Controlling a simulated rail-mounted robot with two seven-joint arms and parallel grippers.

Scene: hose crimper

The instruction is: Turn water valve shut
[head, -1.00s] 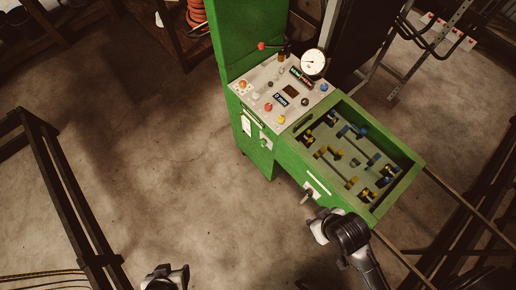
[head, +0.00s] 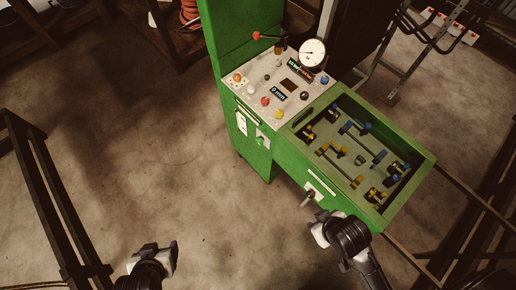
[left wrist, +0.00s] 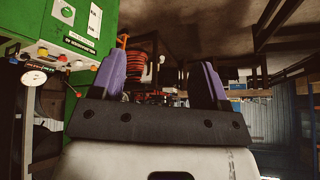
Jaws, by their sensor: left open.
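The green crimper cabinet (head: 255,165) stands right of centre in the head view. A small metal lever (head: 308,199) sticks out low on its front beside a white label strip, and a small fitting (head: 262,141) sits higher on the front. I cannot tell which is the water valve. My left gripper (head: 164,256) is over bare floor, left of the cabinet and apart from it. In the left wrist view its two purple fingers (left wrist: 160,67) are spread with nothing between them. My right gripper (head: 320,233) is just below the lever; its fingers are unclear.
The control panel (head: 262,85) carries coloured buttons, a red-knobbed lever (head: 257,36) and a round gauge (head: 313,52). An open tray (head: 425,170) of fittings is at the right. A dark rack (head: 50,210) stands at the left. The floor between is clear.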

